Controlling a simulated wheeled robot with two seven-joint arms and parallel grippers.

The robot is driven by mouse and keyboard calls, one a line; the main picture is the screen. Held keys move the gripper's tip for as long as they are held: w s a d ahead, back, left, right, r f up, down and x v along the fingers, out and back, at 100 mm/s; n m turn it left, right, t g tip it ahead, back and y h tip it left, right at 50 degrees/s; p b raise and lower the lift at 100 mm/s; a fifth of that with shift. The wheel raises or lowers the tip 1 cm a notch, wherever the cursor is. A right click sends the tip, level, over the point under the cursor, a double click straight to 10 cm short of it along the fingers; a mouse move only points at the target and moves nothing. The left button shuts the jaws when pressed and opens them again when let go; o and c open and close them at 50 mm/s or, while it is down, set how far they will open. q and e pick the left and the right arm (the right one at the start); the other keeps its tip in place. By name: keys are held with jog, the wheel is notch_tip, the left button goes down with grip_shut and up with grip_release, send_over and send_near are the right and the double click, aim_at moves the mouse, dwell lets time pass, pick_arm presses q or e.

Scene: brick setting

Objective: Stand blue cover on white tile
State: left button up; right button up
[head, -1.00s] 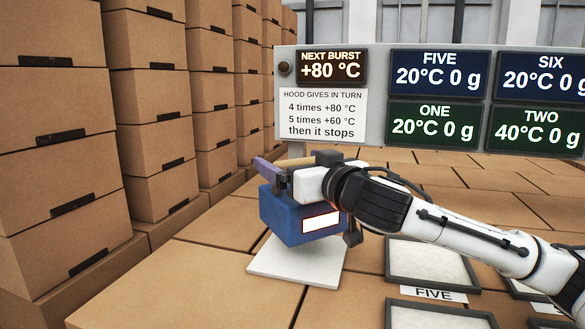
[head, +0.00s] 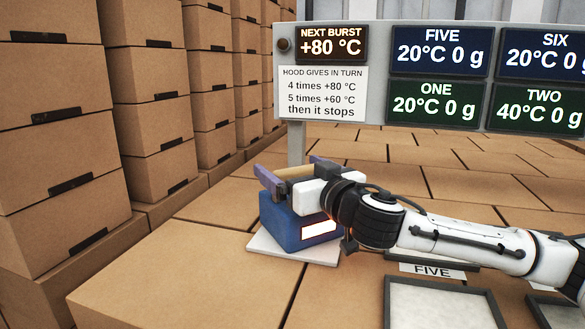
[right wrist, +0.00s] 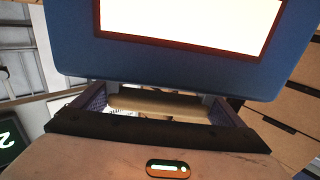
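The blue cover (head: 290,228) is a box-like hood with a lit white panel on its front and a tan handle on top. It is upright over the white tile (head: 322,257), at or very close to its surface; I see no clear gap. My right gripper (head: 297,176) is at the top of the cover, its purple fingers at the two ends of the handle, apparently holding it. In the right wrist view the handle (right wrist: 160,106) lies between the fingers, with the blue cover (right wrist: 180,65) filling the top. My left gripper is not in view.
Stacked cardboard boxes (head: 60,130) stand at the left. A sign board (head: 375,60) with readouts rises behind on a post. A framed pale tray (head: 440,305) and a FIVE label (head: 432,270) lie right of the tile. Box tops left of the tile are clear.

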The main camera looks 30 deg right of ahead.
jog(key=shift+o, duration=0.8)
jog(key=shift+s+a, duration=0.1)
jog(key=shift+r, duration=0.1)
jog(key=s+b, duration=0.2)
jog(key=s, duration=0.4)
jog(key=shift+s+a, duration=0.2)
jog(key=shift+s, duration=0.5)
jog(key=shift+a, duration=0.1)
